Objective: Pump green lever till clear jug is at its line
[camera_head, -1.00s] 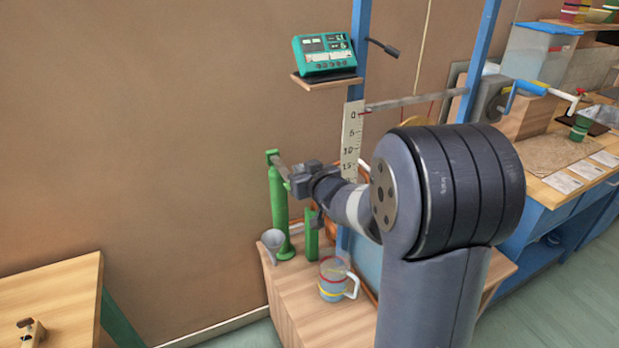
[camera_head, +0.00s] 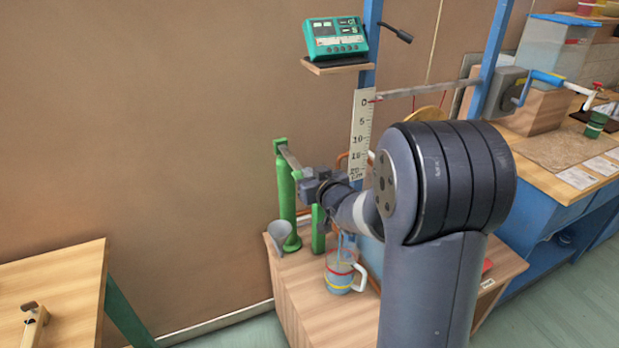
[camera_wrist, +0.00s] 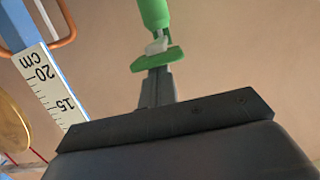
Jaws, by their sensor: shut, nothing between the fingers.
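The green pump (camera_head: 287,205) stands upright at the back left of a small wooden stand. Its lever (camera_head: 290,157) slopes from the pump's top down toward my gripper (camera_head: 302,176). In the wrist view, my shut, empty gripper (camera_wrist: 158,76) points at a green plate (camera_wrist: 158,59), with the pump's green body (camera_wrist: 155,12) beyond. Whether the fingers touch the lever is unclear. The clear jug (camera_head: 339,274), with red and yellow bands and a white handle, stands on the stand below my arm. A thin bluish streak shows above its mouth. Its liquid level cannot be read.
A grey funnel (camera_head: 279,236) stands beside the pump. A ruler (camera_head: 361,135) on a blue post also shows in the wrist view (camera_wrist: 48,85). A teal meter (camera_head: 336,39) sits above on a shelf. A wooden table (camera_head: 55,280) is at left, and a blue workbench (camera_head: 545,200) at right.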

